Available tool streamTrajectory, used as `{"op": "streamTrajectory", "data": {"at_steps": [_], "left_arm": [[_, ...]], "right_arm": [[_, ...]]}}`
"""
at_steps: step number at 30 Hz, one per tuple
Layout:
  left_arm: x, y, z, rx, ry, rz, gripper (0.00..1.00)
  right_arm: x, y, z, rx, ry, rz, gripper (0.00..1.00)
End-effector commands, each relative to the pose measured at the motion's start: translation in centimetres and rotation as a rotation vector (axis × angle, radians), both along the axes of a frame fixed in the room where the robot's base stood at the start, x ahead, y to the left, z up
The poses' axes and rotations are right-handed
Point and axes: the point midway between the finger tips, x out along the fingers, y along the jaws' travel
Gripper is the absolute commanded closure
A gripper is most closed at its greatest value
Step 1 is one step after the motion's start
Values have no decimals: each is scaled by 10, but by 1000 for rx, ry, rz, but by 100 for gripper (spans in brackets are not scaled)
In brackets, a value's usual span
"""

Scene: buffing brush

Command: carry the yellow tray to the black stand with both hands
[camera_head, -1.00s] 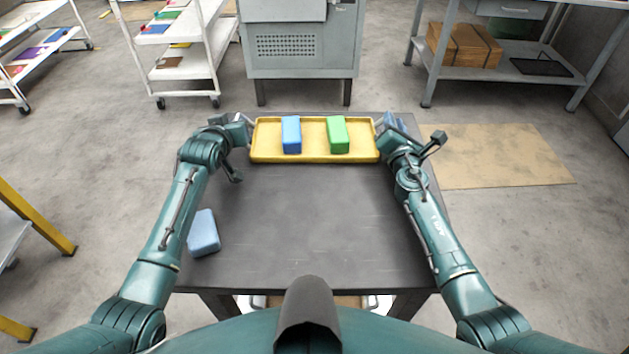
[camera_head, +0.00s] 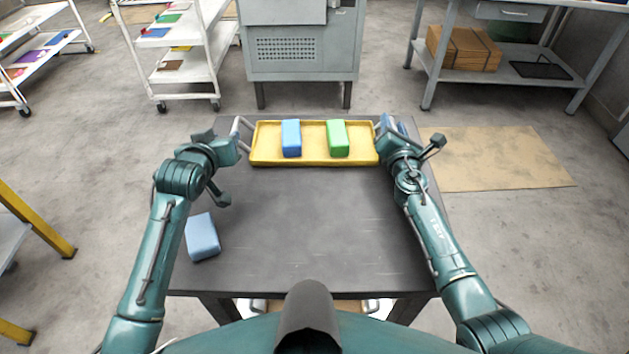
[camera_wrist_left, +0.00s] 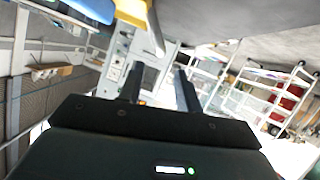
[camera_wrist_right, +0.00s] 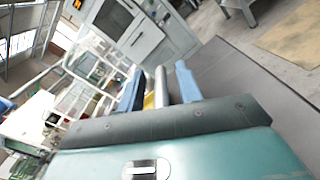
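The yellow tray (camera_head: 313,158) lies flat at the far edge of the dark table (camera_head: 310,225). A blue block (camera_head: 291,138) and a green block (camera_head: 338,139) stand in it. Its left handle (camera_head: 238,130) shows bare. My left gripper (camera_head: 236,146) is open just left of the tray, and the left wrist view shows the handle (camera_wrist_left: 154,30) near its parted fingers, contact unclear. My right gripper (camera_head: 385,125) is at the right end. In the right wrist view the right handle (camera_wrist_right: 160,86) lies between its parted fingers. I cannot pick out a separate black stand.
A light blue block (camera_head: 202,237) lies near the table's left edge. The middle of the table is clear. Beyond are a grey cabinet (camera_head: 300,45), a white cart (camera_head: 180,55) and a metal shelf (camera_head: 520,70). A cardboard sheet (camera_head: 495,157) lies on the floor at right.

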Motion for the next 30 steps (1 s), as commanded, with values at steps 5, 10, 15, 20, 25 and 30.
{"op": "streamTrajectory", "data": {"at_steps": [5, 10, 15, 20, 25, 30], "left_arm": [[-23, 3, 9, 0, 0, 1, 66], [-32, 4, 13, 0, 0, 1, 66], [-33, 4, 14, 0, 1, 1, 66], [-33, 4, 13, 0, 1, 1, 66], [-33, 4, 14, 0, 0, 1, 66], [-33, 4, 13, 0, 0, 1, 66]], "right_arm": [[0, 0, 0, 0, 0, 0, 65], [-1, 0, 0, 0, 0, 0, 65], [-10, 1, -1, 3, 2, 0, 65], [-31, 0, -1, 2, 0, 0, 65], [-67, 0, -1, -3, 1, 2, 65], [-98, 1, -1, -1, 1, 2, 65]]}}
